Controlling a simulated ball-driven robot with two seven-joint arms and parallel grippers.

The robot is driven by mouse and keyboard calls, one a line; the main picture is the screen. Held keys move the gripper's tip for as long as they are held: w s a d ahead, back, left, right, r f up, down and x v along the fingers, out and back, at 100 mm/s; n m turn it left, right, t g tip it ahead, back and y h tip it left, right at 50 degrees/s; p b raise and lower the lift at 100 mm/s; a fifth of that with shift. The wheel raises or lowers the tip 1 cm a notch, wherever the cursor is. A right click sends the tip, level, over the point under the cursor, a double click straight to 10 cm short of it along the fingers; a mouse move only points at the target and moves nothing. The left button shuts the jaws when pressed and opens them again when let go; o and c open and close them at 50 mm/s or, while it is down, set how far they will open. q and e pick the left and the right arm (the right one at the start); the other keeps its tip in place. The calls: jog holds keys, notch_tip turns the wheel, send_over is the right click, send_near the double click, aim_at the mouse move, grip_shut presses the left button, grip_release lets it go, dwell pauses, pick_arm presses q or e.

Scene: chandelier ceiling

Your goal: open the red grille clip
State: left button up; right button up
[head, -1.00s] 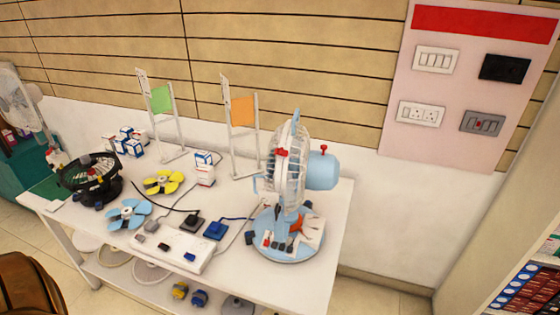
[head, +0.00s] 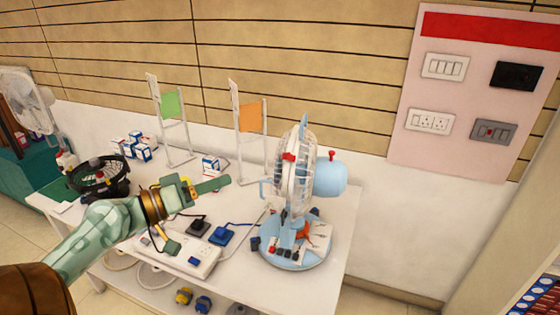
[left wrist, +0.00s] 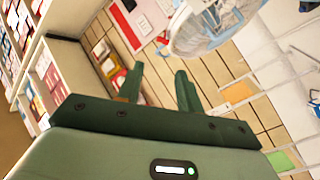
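The light-blue table fan (head: 328,180) stands upright on the white table, its wire grille (head: 300,185) facing left. My right gripper is not in view.
Two white stands with green (head: 170,104) and orange (head: 252,117) panels rise behind. A small black fan (head: 98,178) and several boxes are at the left. A pink switch panel (head: 460,90) is on the wall.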

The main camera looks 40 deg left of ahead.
aim_at(287, 158)
pick_arm(q)
jog(key=p+x, duration=0.5)
jog(key=x, duration=1)
jog(key=shift+w, duration=0.25)
jog(key=shift+w+d, duration=0.2)
jog(key=shift+w, duration=0.1)
